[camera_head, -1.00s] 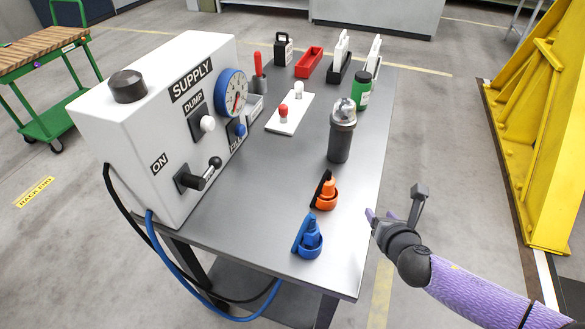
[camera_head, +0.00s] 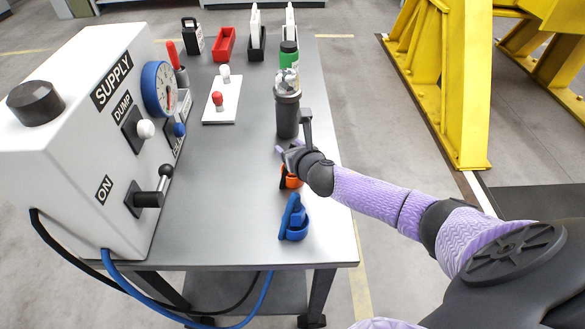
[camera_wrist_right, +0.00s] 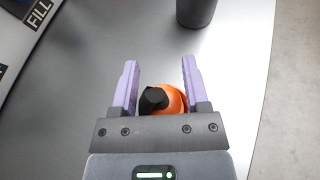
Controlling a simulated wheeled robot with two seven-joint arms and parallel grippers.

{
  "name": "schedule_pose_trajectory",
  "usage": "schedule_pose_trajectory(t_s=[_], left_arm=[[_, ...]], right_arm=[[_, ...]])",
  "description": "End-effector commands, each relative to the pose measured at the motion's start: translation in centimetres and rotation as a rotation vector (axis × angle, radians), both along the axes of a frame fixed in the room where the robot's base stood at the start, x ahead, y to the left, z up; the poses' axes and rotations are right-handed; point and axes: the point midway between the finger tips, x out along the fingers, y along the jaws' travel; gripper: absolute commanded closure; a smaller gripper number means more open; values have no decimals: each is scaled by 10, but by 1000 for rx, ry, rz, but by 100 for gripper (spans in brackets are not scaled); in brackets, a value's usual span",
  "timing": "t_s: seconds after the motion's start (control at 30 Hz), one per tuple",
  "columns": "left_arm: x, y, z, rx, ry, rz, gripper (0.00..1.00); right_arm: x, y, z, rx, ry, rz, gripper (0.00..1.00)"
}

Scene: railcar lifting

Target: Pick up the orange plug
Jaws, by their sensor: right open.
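The orange plug (camera_head: 292,182) stands on the grey metal table (camera_head: 215,215), near its right edge, partly hidden in the head view by my right gripper (camera_head: 289,148). In the right wrist view the orange plug (camera_wrist_right: 172,99), with a black part on its left, shows between the two purple fingers of my right gripper (camera_wrist_right: 159,80). The fingers are open and apart, with a gap on each side of the plug. The plug's lower part is hidden behind the gripper's body. My left gripper is not in view.
A blue plug (camera_head: 294,220) stands just in front of the orange one. A dark cylinder (camera_head: 287,112) stands behind it, near the gripper. The white supply box (camera_head: 80,140) fills the table's left side. The table's middle is clear.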

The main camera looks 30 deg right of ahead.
Motion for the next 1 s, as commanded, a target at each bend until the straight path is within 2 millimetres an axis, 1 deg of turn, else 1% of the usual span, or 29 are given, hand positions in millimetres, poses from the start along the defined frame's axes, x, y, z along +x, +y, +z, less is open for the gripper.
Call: schedule_pose_trajectory(t_s=[0.17, 0.2, 0.27, 0.3, 0.37, 0.4, 0.43, 0.47, 0.87, 0.93, 0.97, 1.0], left_arm=[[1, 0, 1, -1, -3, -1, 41], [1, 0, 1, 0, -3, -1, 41], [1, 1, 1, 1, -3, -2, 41], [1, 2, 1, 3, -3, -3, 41], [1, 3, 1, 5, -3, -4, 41], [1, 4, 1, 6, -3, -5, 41], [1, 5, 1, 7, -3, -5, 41], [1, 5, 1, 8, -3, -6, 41], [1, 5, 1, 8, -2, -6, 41], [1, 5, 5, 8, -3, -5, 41], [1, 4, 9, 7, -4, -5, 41], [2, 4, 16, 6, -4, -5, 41]], right_arm=[[0, 0, 1, 0, 0, 0, 41], [0, 0, 1, 0, 0, 0, 50], [0, 0, 1, 0, 0, 0, 62], [0, 0, 1, 0, 0, 0, 71], [0, 0, 1, 0, 0, 0, 84], [0, 0, 1, 0, 0, 0, 92], [0, 0, 1, 0, 1, 0, 98], [0, 0, 1, 0, 1, 0, 100], [-2, 0, -1, 1, 6, 0, 100], [-1, 0, 5, 1, 5, 0, 100], [-1, 0, 10, -1, 3, 1, 100], [-1, 0, 21, -2, 2, 1, 100]])
